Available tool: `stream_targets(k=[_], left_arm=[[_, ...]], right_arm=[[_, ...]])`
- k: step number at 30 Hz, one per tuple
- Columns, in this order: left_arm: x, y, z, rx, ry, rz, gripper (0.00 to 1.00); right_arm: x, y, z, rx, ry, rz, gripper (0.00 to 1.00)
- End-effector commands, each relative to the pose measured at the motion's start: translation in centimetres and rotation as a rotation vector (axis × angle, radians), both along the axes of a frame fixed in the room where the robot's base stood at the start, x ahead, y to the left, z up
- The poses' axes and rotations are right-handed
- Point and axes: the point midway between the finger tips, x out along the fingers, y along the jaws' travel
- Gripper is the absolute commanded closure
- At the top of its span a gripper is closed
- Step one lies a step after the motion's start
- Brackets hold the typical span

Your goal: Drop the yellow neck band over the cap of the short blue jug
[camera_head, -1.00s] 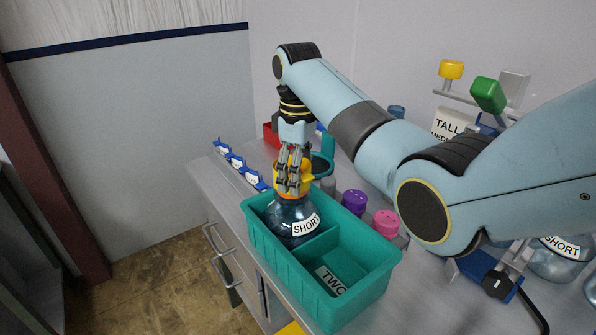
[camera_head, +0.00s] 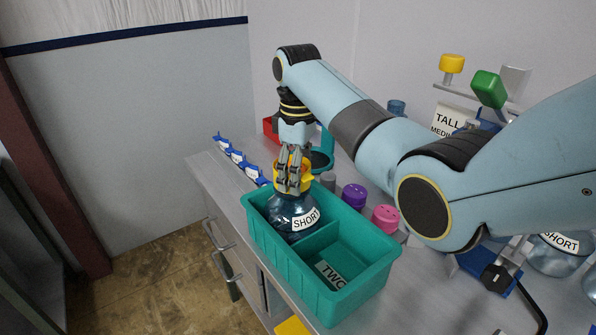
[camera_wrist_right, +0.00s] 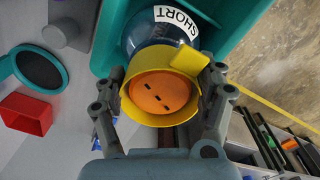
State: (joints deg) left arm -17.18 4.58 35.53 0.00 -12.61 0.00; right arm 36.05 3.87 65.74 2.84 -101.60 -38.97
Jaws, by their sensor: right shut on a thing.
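The short blue jug (camera_head: 284,222) stands upright in one compartment of the teal crate (camera_head: 330,252), with a white SHORT label. Its orange cap (camera_wrist_right: 158,92) shows from above in the right wrist view. The yellow neck band (camera_wrist_right: 187,60), a ring with a flat tab, encircles the cap in that view; how far down it sits is unclear. My right gripper (camera_head: 291,186) is shut on the band, above the jug, with one finger on each side of it in the right wrist view. The fingers partly hide the band and cap in the head view. My left gripper is out of view.
The crate's other compartment, with a TWO label (camera_head: 330,277), is empty. Purple (camera_head: 354,195) and pink (camera_head: 385,217) caps stand beside the crate. A teal ring stand (camera_wrist_right: 38,68) and red box (camera_wrist_right: 27,114) are near the gripper. Blue clips line the left bench edge.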

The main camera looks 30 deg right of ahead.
Motion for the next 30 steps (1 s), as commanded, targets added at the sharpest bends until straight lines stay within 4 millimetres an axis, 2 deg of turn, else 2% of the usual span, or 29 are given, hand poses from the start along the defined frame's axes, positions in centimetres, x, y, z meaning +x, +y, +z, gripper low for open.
stream_targets(k=[3, 4, 10, 23, 30], left_arm=[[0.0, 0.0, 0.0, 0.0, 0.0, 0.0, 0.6], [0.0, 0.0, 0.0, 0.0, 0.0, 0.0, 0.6], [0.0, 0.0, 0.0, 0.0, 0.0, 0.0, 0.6], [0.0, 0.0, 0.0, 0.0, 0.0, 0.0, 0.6], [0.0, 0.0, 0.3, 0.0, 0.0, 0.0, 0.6]], right_arm=[[0.0, 0.0, 0.0, 0.0, 0.0, 0.0, 0.57], [0.0, 0.0, 0.0, 0.0, 0.0, 0.0, 0.25], [0.0, 0.0, 0.0, 0.0, 0.0, 0.0, 0.0], [0.0, 0.0, 0.2, 0.0, -0.001, 0.0, 0.0], [0.0, 0.0, 1.7, 0.0, -0.001, 0.0, 0.0]])
